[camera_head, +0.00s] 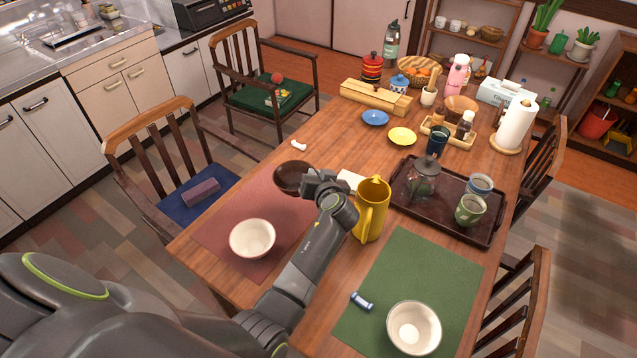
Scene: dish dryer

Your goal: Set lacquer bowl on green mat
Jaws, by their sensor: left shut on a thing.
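The lacquer bowl (291,176) is dark brown and sits at the far right corner of the red mat, partly covered by my gripper. I cannot tell whether it touches the table. My left gripper (309,181) is shut on the bowl's right side; its fingertips are hard to make out. The green mat (408,268) lies at the near right of the table. A white bowl (414,328) stands on its near part, and a small blue-and-white item (361,301) lies near its left edge. My right gripper is not in view.
A yellow pitcher (373,212) stands just right of my left gripper, between the bowl and the green mat. A dark tray (404,204) with a glass jar and cups lies behind the mat. A white-and-pink bowl (252,238) stands on the red mat (210,232). The green mat's middle is clear.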

